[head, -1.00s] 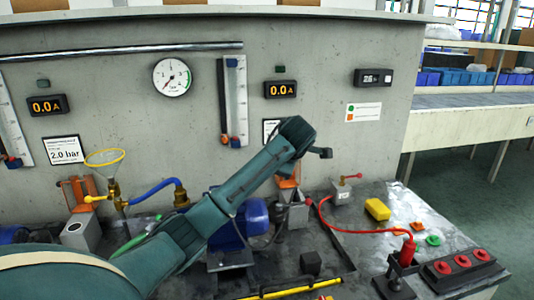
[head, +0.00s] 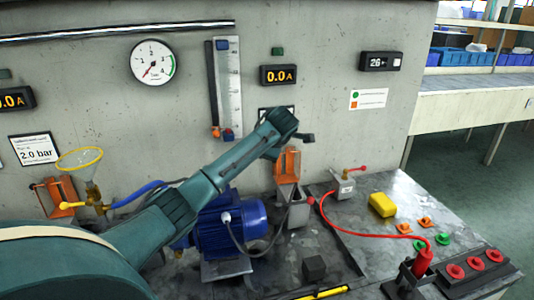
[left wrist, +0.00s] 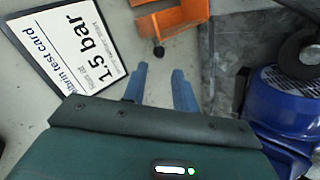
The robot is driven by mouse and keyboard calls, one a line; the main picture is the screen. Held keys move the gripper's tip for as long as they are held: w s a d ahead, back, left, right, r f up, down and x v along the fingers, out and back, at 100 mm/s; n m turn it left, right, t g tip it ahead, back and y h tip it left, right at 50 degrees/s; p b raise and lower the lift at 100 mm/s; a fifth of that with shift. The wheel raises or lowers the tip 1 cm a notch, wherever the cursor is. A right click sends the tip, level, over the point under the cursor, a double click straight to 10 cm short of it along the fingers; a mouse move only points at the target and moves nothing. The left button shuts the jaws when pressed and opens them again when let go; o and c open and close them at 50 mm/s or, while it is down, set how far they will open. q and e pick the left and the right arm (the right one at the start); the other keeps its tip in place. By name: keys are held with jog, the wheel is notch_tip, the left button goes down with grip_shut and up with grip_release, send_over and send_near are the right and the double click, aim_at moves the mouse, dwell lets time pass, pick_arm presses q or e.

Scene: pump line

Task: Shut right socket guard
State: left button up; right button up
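The right socket guard (head: 288,163) is an orange flap standing raised over a grey socket box (head: 291,206) in the head view. A black cable runs from the blue motor to this box. My left arm reaches in from the left, and its wrist end hangs just above the guard; its fingers cannot be made out there. In the left wrist view my left gripper (left wrist: 160,82) has two blue fingers apart with nothing between them. The orange guard (left wrist: 172,24) lies just beyond the tips, apart from them, with a small dark knob below it. My right gripper is not in view.
A blue motor (head: 228,224) stands left of the socket. A valve with a red lever (head: 346,184), a yellow block (head: 382,205) and a red hose (head: 362,232) lie to the right. Another orange guard (head: 62,197) stands far left. A 1.5 bar card (left wrist: 75,45) hangs on the wall.

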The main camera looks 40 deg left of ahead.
pick_arm(q)
jog(key=x, duration=0.6)
jog(key=shift+w+f, duration=0.25)
jog(key=shift+a, duration=0.15)
grip_shut()
